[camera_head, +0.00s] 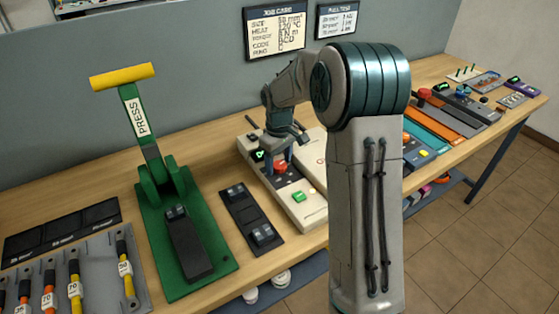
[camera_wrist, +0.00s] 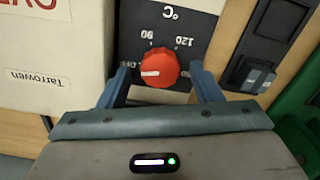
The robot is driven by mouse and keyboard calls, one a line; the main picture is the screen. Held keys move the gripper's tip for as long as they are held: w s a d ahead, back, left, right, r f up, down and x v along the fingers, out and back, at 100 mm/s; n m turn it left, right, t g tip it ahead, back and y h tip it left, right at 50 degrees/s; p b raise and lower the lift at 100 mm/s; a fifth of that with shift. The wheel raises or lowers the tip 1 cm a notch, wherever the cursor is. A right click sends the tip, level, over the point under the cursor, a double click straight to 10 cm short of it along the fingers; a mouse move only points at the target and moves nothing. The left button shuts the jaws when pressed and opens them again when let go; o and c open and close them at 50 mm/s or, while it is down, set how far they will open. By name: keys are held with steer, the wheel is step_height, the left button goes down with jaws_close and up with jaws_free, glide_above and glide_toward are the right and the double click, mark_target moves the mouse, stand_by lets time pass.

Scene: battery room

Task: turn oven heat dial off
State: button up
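The red heat dial (camera_wrist: 160,68) sits on a black panel marked 80, 120 and °C, upside down in the wrist view. Its white pointer line lies on the dial face toward the left, near a partly covered label. My gripper (camera_wrist: 160,76) is open, with one blue finger on each side of the dial. A gap shows between each finger and the dial. In the head view the dial (camera_head: 281,168) is on the pale oven box (camera_head: 311,212), and my gripper (camera_head: 276,154) is lowered right over it, partly covering the panel.
A green button (camera_head: 299,197) is on the oven front. A pale box labelled Tarrowen (camera_wrist: 60,70) stands close beside my left finger.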

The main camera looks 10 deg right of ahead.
mark_target(279, 164)
step_height(279, 164, up, 14)
steer(key=shift+f, duration=0.15)
stand_by(0.5)
